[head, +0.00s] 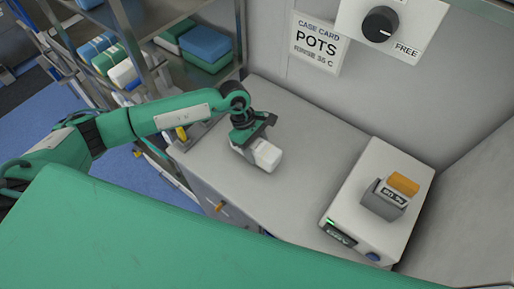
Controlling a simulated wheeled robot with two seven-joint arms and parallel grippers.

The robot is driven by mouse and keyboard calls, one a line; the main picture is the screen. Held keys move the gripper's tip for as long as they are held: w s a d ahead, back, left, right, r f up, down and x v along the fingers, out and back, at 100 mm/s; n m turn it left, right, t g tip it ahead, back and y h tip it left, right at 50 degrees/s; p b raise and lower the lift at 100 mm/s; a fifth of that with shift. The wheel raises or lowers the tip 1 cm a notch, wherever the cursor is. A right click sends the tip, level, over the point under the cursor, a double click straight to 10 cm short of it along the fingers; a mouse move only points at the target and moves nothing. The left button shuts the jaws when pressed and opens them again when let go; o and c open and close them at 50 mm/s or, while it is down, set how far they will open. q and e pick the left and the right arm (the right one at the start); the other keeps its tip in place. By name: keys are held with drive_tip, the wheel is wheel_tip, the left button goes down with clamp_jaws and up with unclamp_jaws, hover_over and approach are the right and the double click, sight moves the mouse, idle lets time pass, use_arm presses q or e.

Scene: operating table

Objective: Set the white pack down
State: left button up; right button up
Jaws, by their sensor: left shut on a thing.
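The white pack (267,156) is a small white block over the grey cabinet top (310,135). My left gripper (257,143) comes in from the left and is shut on the pack. The gripper is tilted down, and part of the pack is hidden behind its fingers. I cannot tell whether the pack's underside touches the cabinet top. My right gripper is not in view.
A white device (345,215) with a grey holder (383,200) and an orange block (403,183) stands to the right. A "POTS" card (318,42) and a dial box (390,25) are on the wall. A shelf with packs (205,45) stands behind left. Green drape (150,240) fills the front.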

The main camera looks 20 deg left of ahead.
use_arm(q)
drive_tip(key=shift+f, duration=0.85)
drive_tip(key=o, duration=1.1)
